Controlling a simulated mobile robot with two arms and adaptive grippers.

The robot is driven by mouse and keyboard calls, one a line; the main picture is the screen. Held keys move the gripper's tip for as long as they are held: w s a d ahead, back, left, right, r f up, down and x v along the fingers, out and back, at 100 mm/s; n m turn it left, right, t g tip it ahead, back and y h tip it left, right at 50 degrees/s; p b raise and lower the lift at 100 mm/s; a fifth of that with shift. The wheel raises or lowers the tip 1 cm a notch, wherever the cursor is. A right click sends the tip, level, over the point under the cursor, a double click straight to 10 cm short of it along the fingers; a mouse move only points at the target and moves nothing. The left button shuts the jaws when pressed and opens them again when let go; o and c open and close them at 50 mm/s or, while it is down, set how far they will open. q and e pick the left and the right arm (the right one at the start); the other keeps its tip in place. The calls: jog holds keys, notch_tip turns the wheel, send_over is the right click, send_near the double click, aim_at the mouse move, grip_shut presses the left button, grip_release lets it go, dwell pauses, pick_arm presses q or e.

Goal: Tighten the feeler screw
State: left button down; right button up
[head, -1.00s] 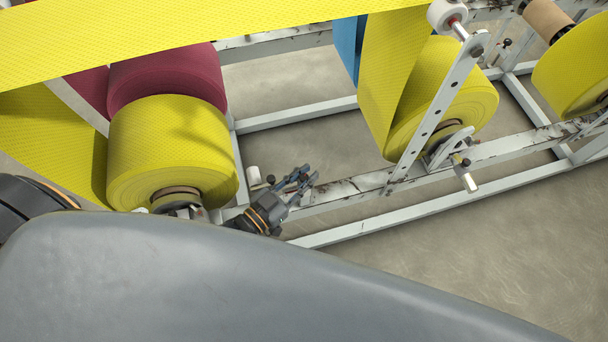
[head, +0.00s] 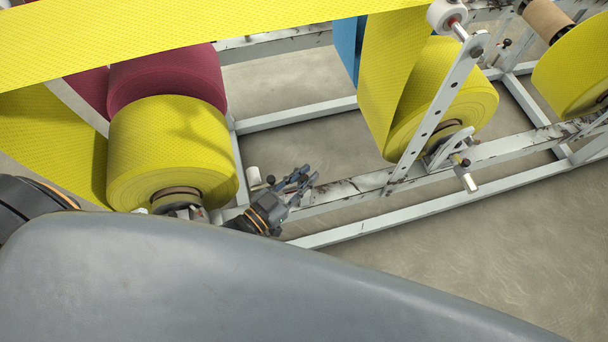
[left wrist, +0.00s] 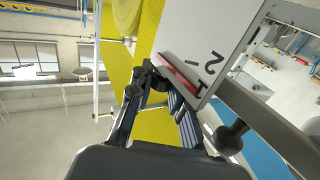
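My left gripper (head: 303,180) is beside the frame rail in the head view, its two bluish fingers apart. The fingers also show in the left wrist view (left wrist: 155,98), spread with a gap between them. A small dark knob (head: 270,179), which may be the feeler screw, stands just left of the gripper in the head view. I cannot tell which is the feeler screw. My right gripper is out of view.
A white plate with numbers and a red strip (left wrist: 192,50) is close ahead of the fingers. A yellow roll (head: 165,150) and a white roller end (head: 253,175) are left of the gripper. The white rail (head: 350,188) runs right towards another yellow roll (head: 455,95).

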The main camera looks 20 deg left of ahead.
pick_arm(q)
jog(key=c, duration=1.2)
grip_release()
jog(key=v, duration=1.2)
